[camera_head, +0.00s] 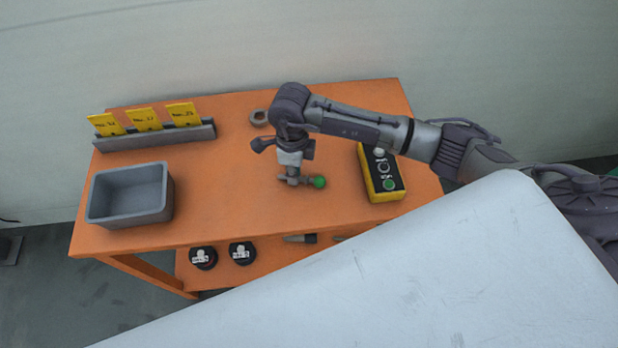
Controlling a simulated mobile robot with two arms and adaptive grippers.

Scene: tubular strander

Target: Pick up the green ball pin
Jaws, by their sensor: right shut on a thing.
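The green ball pin (319,182) is at the middle of the orange table, with its green ball pointing right and its grey shank to the left. My right gripper (292,174) points down over the shank and is shut on the pin. The fingertips are small and partly hidden by the wrist. I cannot tell whether the pin touches the tabletop. My left gripper is not in view.
The orange table (240,205) holds a grey bin (130,218) at left, a rack (157,138) with yellow cards behind it, a grey ring (258,117) and a yellow control box (381,173) at right. A large pale surface (420,270) covers the front right.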

